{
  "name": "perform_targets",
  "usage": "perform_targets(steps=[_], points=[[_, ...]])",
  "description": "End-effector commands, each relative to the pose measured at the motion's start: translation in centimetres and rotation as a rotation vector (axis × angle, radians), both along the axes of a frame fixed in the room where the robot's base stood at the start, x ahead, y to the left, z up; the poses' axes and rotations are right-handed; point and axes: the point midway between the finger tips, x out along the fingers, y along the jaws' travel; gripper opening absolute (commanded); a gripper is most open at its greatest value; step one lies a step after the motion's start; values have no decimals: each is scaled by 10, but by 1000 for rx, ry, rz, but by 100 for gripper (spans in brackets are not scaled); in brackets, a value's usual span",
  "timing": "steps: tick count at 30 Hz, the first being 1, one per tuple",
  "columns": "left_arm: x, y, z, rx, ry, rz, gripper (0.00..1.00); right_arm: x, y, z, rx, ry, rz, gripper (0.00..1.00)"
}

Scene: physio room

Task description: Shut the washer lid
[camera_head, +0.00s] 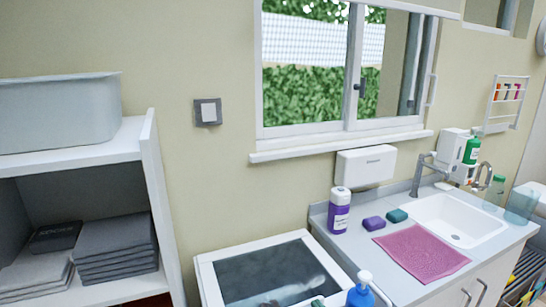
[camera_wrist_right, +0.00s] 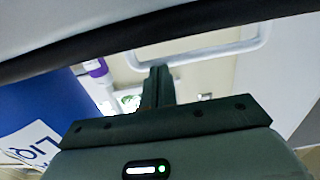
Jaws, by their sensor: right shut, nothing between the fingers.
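The washer lid (camera_head: 204,275), a white frame around a dark glass pane, shows at the bottom centre of the head view. Its lower part is cut off, and I cannot tell its exact angle. My right gripper (camera_head: 318,301) shows only as a small dark green tip at the bottom edge, by the lid's lower right part. In the right wrist view its dark fingers (camera_wrist_right: 158,80) are together and empty. A white rounded frame (camera_wrist_right: 200,52) lies beyond the fingertips there; whether they touch it is unclear. My left gripper is not in view.
A blue pump bottle (camera_head: 360,292) stands close right of the gripper; a large blue container (camera_wrist_right: 40,110) fills the wrist view's left. The counter holds a purple bottle (camera_head: 339,212), a pink cloth (camera_head: 422,252) and a sink (camera_head: 455,220). A shelf (camera_head: 155,190) stands left.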

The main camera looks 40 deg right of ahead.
Motion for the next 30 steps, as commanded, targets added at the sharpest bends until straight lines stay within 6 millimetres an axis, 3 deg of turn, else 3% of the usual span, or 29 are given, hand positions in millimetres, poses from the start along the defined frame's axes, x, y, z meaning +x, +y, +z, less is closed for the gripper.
perform_targets(steps=[5, 10, 12, 19, 24, 30], points=[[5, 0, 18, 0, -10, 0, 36, 3, 0, 19, 0, -3, 1, 0], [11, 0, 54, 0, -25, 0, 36, 11, -1, 54, 0, -5, 4, 0], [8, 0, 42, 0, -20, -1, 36, -12, 6, 32, 3, 5, 2, 0], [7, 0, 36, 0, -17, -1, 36, -60, 21, 13, 2, 3, 2, 0], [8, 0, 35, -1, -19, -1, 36, -77, 26, 7, 0, 1, 3, 0], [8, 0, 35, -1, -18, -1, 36, -81, 27, 7, 0, -1, 3, 0]])
